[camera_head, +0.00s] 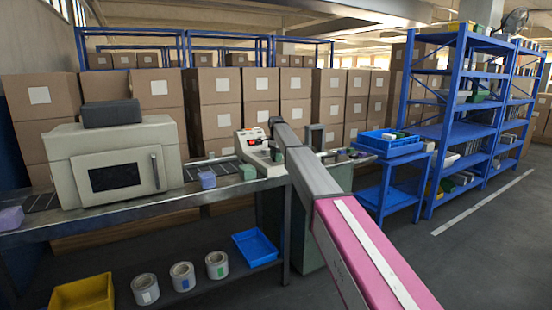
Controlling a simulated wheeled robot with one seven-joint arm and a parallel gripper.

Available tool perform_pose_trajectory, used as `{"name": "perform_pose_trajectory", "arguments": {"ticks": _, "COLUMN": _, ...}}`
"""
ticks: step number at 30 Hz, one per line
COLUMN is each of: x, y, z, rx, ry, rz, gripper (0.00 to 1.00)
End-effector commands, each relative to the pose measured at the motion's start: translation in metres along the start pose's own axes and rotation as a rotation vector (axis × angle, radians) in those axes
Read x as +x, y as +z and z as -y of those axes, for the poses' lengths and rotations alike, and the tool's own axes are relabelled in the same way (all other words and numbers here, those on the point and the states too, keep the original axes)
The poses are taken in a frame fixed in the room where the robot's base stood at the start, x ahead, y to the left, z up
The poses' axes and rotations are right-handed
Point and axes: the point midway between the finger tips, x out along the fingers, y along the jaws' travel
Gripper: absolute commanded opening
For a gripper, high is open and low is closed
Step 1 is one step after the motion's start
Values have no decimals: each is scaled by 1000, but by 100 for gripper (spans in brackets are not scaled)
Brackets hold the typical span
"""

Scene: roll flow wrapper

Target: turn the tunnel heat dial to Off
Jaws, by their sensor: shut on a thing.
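The wrapper's cream control box (254,155) stands on the bench, right of the cream tunnel oven. A red part and small panel details show on its upper face. My arm reaches up from the lower right, and my gripper (274,138) is at the box's right side, mostly hidden by my own arm. It is shut on what appears to be the tunnel heat dial, at the panel. The dial, its pointer and its markings are hidden or too small to read.
The cream tunnel oven (114,162) has a dark window. Small purple (207,178) and green (248,172) blocks lie on the conveyor. Tape rolls, a blue tray (256,247) and a yellow bin (82,294) sit below.

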Motion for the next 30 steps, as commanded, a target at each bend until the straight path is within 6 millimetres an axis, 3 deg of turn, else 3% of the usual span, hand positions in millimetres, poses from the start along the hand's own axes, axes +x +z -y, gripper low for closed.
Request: {"name": "perform_pose_trajectory", "arguments": {"ticks": 30, "x": -1, "y": 0, "z": 0, "rx": -966, "ry": -1, "rz": -1, "gripper": 20}}
